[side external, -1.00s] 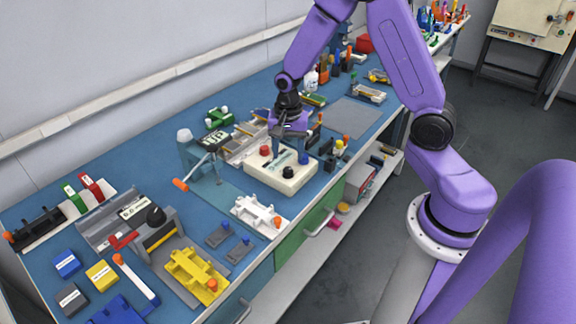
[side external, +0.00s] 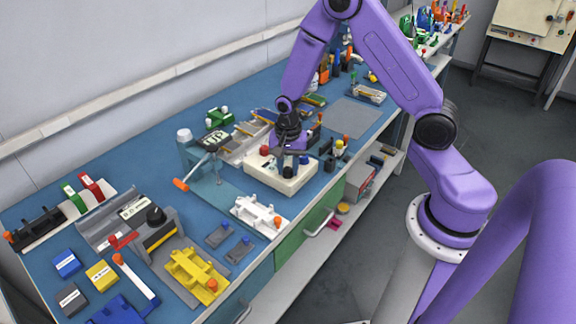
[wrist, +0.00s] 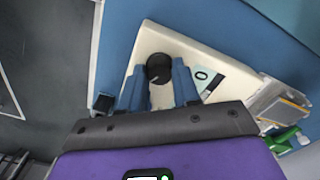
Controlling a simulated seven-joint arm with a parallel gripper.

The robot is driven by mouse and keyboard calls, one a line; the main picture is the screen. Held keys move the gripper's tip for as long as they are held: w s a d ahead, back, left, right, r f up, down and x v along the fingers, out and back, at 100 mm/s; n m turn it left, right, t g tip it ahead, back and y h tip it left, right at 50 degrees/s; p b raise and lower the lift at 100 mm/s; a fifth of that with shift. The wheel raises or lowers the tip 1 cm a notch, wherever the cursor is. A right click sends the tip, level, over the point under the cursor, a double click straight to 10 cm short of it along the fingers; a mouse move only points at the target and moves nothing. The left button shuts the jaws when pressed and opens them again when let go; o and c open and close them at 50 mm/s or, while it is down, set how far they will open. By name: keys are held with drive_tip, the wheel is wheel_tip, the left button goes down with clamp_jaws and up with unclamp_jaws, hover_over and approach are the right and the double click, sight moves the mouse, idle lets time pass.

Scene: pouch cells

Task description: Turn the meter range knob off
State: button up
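In the wrist view the black range knob (wrist: 159,68) has a thin pale pointer line and lies between my fingertips. In the side view my gripper (side external: 287,163) is low over the box. Contact with the knob cannot be told.
A stand with a small display (side external: 213,138) and an orange-ended lever (side external: 180,184) is left of the meter. A white fixture (side external: 257,214) lies in front. Small bottles and blocks (side external: 339,147) stand close on the right. A grey mat (side external: 353,118) behind is clear.

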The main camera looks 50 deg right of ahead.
sight(287, 169)
drive_tip(key=shift+n, duration=0.3)
drive_tip(key=shift+c, duration=0.4)
drive_tip(key=n, duration=0.5)
drive_tip(key=shift+n, duration=0.3)
drive_tip(key=n, duration=1.2)
drive_tip(key=shift+a+n, duration=0.1)
drive_tip(key=shift+n, duration=0.2)
drive_tip(key=n, duration=0.5)
drive_tip(key=o, duration=1.1)
drive_tip(key=shift+c, duration=0.2)
wheel_tip(287, 169, up, 18)
drive_tip(key=shift+f, duration=0.25)
